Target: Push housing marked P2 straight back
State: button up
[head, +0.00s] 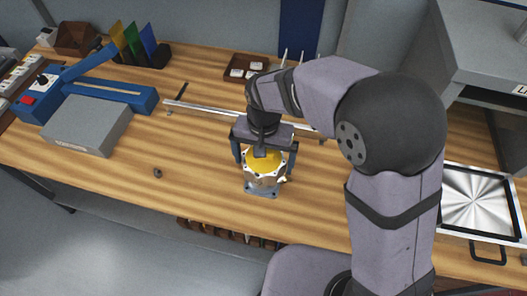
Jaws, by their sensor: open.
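A metal housing (262,181) with a yellow top and a flat base flange stands on the wooden table, near its front edge. No P2 marking can be read on it from here. My gripper (265,157) is above and around the upper part of the housing. Its two fingers are spread, one to the left and one to the right of the yellow top. I cannot tell whether either finger touches the housing. My wrist hides part of the area behind it.
A metal rail (205,110) crosses the table behind the housing. A grey box (90,125) and a blue device (40,103) stand at the left. A brown tray (238,76) lies at the back, and a shiny tray (478,200) at the right. A small nut (158,173) lies left of the housing.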

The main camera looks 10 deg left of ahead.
jog(key=shift+f, duration=0.2)
jog(key=c, duration=1.6)
jog(key=shift+w, duration=0.15)
jog(key=shift+w+r+p, duration=0.1)
jog(key=shift+w+p, duration=1.6)
jog(key=shift+w, duration=3.8)
jog(key=o, duration=1.6)
